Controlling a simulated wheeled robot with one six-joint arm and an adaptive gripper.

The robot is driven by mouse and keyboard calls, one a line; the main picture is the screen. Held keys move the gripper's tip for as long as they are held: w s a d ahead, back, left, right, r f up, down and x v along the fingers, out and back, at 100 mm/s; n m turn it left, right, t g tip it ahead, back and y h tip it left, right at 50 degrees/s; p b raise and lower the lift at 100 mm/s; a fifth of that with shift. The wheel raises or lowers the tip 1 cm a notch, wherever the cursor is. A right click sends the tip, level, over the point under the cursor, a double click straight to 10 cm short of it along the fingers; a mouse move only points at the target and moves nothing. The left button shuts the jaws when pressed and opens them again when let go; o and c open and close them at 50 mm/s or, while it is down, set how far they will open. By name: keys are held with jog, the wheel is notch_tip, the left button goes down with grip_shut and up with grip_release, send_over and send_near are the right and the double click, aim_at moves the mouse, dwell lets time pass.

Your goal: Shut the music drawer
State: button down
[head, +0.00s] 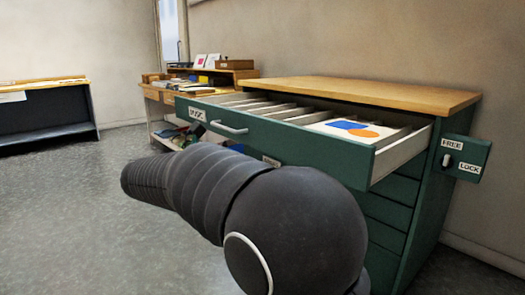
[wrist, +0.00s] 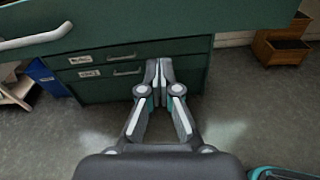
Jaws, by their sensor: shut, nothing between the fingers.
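The music drawer (head: 255,137) is the top drawer of a green cabinet (head: 436,185) with a wooden top. It is pulled far out, and inside are dividers and a white sheet with blue and orange shapes (head: 355,129). Its front has a label and a silver handle (head: 230,128). In the wrist view the drawer front (wrist: 180,18) crosses the top, with its handle (wrist: 35,38) at upper left. My gripper (wrist: 159,66) is shut and empty, its tips just below the drawer front's edge in the picture; I cannot tell if they touch. In the head view my arm hides the gripper.
A lever plate (head: 460,158) marked FREE and LOCK is on the cabinet's right side. Lower drawers (wrist: 110,72) appear shut. A desk (head: 160,95) with books stands behind, a low shelf (head: 45,115) at far left. Wooden boxes (wrist: 280,45) sit on the floor. Floor at left is clear.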

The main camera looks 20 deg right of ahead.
jog(key=w+a+h, duration=0.1)
jog(key=w+a, duration=0.1)
jog(key=n+b, duration=0.1)
jog(key=b, duration=0.1)
send_near(277, 142)
jog(key=shift+t, duration=0.4)
jog(key=x, duration=0.7)
jog(key=shift+s+d+f, duration=0.15)
jog(key=shift+f, duration=0.1)
